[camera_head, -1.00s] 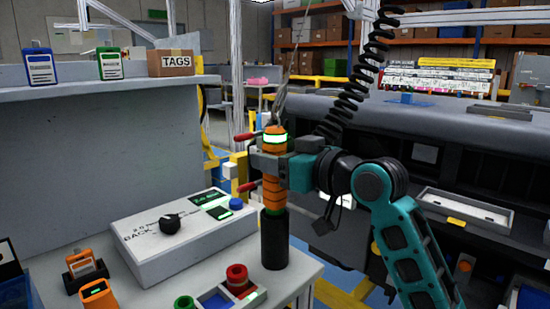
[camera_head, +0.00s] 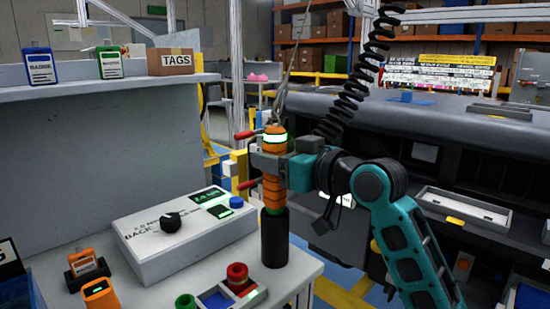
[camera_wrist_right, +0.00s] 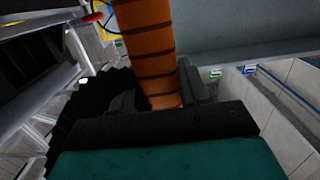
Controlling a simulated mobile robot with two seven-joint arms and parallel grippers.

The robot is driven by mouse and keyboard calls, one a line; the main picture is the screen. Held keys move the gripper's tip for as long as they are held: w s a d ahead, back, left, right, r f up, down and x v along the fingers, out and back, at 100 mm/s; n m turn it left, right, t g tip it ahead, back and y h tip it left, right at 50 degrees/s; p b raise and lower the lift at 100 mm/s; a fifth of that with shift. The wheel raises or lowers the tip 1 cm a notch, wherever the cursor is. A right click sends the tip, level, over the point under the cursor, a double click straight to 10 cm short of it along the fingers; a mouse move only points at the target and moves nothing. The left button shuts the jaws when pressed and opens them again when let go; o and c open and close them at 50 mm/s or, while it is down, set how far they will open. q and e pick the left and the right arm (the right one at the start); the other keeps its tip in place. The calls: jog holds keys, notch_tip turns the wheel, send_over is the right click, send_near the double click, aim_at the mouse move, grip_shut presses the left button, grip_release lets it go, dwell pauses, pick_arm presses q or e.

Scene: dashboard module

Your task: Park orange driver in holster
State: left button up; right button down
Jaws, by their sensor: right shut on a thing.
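The orange driver (camera_head: 274,188) stands upright, with dark rings around its body and a lit white-green band near its top. My right gripper (camera_head: 266,166) is shut on its upper body, coming in from the right. The black cylindrical holster (camera_head: 274,238) stands on the bench directly below. The driver's lower end meets the holster's mouth; how deep it sits inside is hidden. In the right wrist view the orange driver (camera_wrist_right: 147,45) rises between the dark fingers (camera_wrist_right: 155,100). My left gripper is not in view.
A white control box (camera_head: 180,240) with a black knob stands left of the holster. A black coiled cable (camera_head: 362,80) hangs behind. The dashboard (camera_head: 440,125) fills the right.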

jog(key=shift+f, duration=0.2)
jog(key=shift+c, duration=2.4)
grip_release()
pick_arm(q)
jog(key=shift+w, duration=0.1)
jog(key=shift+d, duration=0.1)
pick_arm(e)
jog(key=v, duration=1.3)
jog(key=s+d+f+m+t+h+p, duration=0.1)
jog(key=d+f+m+h+p, duration=0.2)
jog(key=f, duration=0.8)
jog(key=d+f+m+h+p, duration=0.3)
jog(key=f, duration=0.7)
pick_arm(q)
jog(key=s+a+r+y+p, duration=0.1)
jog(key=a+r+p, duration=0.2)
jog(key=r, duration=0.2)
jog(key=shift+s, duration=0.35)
pick_arm(e)
jog(key=s+d+f+g+h, duration=0.1)
jog(key=s+f+h, duration=0.1)
jog(key=s+f, duration=0.5)
jog(key=s+d+f+g+h, duration=0.1)
jog(key=s+f+h, duration=0.1)
jog(key=s+f, duration=0.6)
jog(key=shift+s+d, duration=0.25)
jog(key=shift+s, duration=0.4)
